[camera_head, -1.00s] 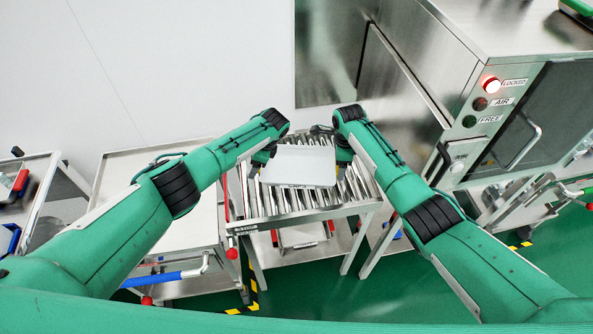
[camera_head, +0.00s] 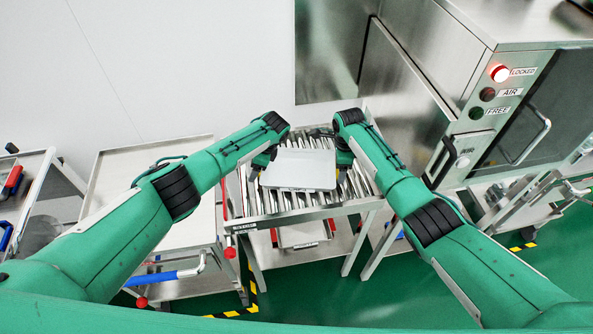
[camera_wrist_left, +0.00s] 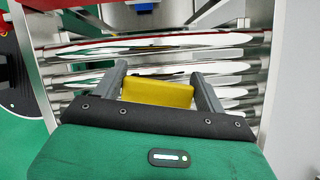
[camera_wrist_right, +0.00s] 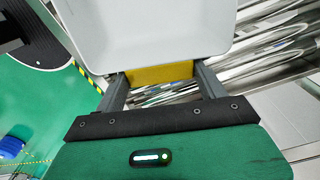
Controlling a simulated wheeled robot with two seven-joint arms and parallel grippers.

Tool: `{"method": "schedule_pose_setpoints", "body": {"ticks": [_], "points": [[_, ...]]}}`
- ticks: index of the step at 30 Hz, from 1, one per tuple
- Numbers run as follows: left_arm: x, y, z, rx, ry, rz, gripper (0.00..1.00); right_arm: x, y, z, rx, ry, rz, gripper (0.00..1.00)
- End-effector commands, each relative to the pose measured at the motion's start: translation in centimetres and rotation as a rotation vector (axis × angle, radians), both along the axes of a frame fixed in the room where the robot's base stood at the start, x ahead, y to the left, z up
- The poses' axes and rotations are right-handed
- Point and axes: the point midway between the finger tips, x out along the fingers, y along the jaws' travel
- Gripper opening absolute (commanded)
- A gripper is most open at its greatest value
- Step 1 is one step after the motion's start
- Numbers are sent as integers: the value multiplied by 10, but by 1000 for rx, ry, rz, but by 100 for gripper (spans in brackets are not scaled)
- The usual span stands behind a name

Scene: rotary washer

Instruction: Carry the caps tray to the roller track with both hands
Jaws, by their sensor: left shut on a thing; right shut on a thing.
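The caps tray (camera_head: 300,170), a pale grey shallow box, is held between my two arms over the roller track (camera_head: 352,187) in the head view. I cannot tell whether it touches the rollers. My left gripper (camera_wrist_left: 160,88) is shut on a yellow handle (camera_wrist_left: 158,93) at the tray's left side, with metal rollers (camera_wrist_left: 160,45) behind it. My right gripper (camera_wrist_right: 160,85) is shut on another yellow handle (camera_wrist_right: 158,74) at the right side. The tray's pale body (camera_wrist_right: 150,30) shows above that handle. In the head view the fingers are mostly hidden.
A washer cabinet (camera_head: 470,90) with a red lit LOCKED lamp stands at the right. A bare-topped cart (camera_head: 140,185) with a blue handle stands left of the track. Another cart (camera_head: 35,200) is at the far left. A lower tray (camera_head: 303,233) sits under the track.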

Motion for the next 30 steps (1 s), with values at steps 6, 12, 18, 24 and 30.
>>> {"method": "schedule_pose_setpoints", "body": {"ticks": [6, 12, 18, 24, 30], "points": [[0, 0, -14, 0, 0, 0, 44, 0, 0, -14, 0, 0, 0, 44], [0, 0, -14, 0, 0, 0, 94, 0, 0, -14, 0, 0, 0, 94], [0, 0, -14, 0, 0, 0, 94, 0, 0, -14, 0, 0, 0, 94], [0, -4, -6, -1, -1, 0, 94, 0, 0, -14, 0, 0, 0, 94], [1, -17, 27, -2, -3, -2, 94, 0, 0, -14, 0, 0, 0, 94]]}}
